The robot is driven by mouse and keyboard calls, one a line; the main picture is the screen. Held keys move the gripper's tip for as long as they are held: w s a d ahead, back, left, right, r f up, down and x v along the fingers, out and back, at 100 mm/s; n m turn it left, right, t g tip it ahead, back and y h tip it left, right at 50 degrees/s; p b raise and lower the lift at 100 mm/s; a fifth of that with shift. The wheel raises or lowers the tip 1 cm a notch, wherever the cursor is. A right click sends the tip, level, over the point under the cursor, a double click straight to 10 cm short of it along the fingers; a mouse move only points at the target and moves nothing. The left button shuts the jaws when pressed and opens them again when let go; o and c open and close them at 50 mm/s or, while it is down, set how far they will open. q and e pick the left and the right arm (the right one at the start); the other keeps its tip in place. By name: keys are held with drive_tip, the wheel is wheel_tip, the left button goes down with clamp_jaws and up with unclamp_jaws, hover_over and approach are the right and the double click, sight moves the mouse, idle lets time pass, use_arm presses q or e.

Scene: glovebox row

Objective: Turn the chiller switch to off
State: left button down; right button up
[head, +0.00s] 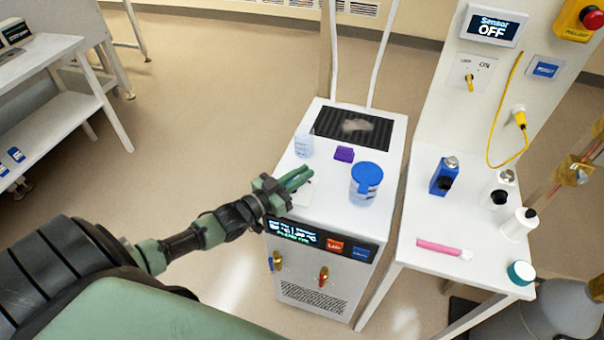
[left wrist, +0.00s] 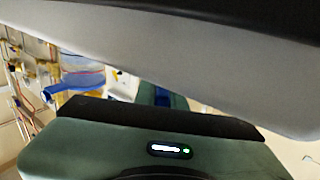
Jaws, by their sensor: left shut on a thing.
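The chiller (head: 378,130) is a white cabinet with a lit display (head: 292,231) on its front; I cannot read the display surely. My left gripper (head: 296,179) is at the front left of the chiller's top, over a small pale plate (head: 304,194). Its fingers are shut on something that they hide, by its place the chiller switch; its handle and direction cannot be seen. In the left wrist view, the green gripper body (left wrist: 90,150) fills the bottom and a blurred grey shape covers the top. My right gripper is not in view.
A blue-lidded jar (head: 366,184), a purple block (head: 344,154) and a clear cup (head: 303,146) stand on the chiller near the gripper. A yellow switch (head: 469,82) is on the panel under a "Sensor OFF" screen (head: 493,25). Bottles stand on the right-hand table (head: 415,222).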

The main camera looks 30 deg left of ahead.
use_arm(q)
drive_tip(key=shift+a+r+n+y+p, duration=0.1)
drive_tip(key=shift+r+n+y+p, duration=0.1)
drive_tip(key=shift+n+y+p, duration=0.6)
drive_tip(key=shift+a+n+t+y+p, duration=0.25)
drive_tip(key=shift+n+y+p, duration=0.25)
drive_tip(key=shift+y+p, duration=0.65)
drive_tip(key=n+y, duration=0.1)
drive_tip(key=y+p, duration=0.1)
drive_tip(key=y, duration=0.1)
drive_tip(key=shift+a+f+n, duration=0.1)
drive_tip(key=shift+a+n, duration=0.1)
drive_tip(key=shift+n, duration=0.2)
drive_tip(key=shift+a+n+y+p, duration=0.2)
drive_tip(key=shift+n+y+p, duration=0.25)
drive_tip(key=shift+n+y, duration=0.45)
drive_tip(key=shift+a+y, duration=0.1)
drive_tip(key=shift+y, duration=0.25)
drive_tip(key=c, duration=1.5)
unclamp_jaws()
